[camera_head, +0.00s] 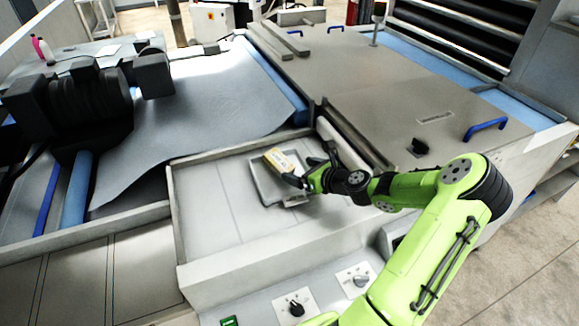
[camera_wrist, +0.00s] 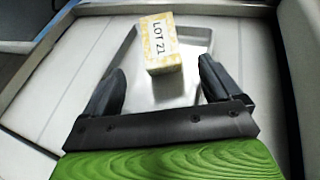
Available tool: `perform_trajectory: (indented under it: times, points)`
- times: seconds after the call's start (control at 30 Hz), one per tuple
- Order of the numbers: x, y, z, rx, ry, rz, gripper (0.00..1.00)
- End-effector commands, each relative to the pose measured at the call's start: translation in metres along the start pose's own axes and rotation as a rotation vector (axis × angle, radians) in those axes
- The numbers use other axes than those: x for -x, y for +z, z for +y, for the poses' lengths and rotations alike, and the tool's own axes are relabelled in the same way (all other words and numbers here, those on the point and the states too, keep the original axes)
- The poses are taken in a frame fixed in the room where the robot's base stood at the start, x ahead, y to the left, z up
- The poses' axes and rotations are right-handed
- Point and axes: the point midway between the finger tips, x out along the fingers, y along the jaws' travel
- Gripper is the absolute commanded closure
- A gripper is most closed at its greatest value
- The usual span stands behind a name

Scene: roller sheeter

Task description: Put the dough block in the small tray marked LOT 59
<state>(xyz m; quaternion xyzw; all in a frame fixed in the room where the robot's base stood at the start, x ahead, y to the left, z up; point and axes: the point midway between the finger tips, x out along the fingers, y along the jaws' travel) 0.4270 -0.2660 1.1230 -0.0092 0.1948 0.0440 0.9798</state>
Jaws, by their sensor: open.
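A pale yellow, mottled block (camera_head: 285,158) with a white label is at the small grey tray (camera_head: 262,190). In the wrist view the block (camera_wrist: 165,64) reads LOT 21 on its label. It stands over the far part of the tray (camera_wrist: 178,90); whether it rests on the tray floor is hard to tell. My gripper (camera_head: 305,174) is open, pointing at the block from the right. In the wrist view the fingers (camera_wrist: 161,76) are apart on either side, nearer than the block, with no clear contact. I see no LOT 59 mark; part of the tray is hidden by my gripper.
The small tray lies in a shallow pale walled bay (camera_head: 205,205) of the machine, with clear floor to its left. A grey sheet (camera_head: 215,100) slopes behind. A flat cover with a blue handle (camera_head: 485,128) is at right. Knobs (camera_head: 296,308) sit on the front panel.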

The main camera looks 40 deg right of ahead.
Motion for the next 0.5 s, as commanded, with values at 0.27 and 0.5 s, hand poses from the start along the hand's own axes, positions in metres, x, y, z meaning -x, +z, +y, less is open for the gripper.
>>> perform_trajectory:
  times: [0.27,0.5]
  points:
    - [-0.002,0.006,0.071,0.441,0.195,0.173,0.09]
    - [0.049,0.024,0.184,1.47,0.61,0.425,0.09]
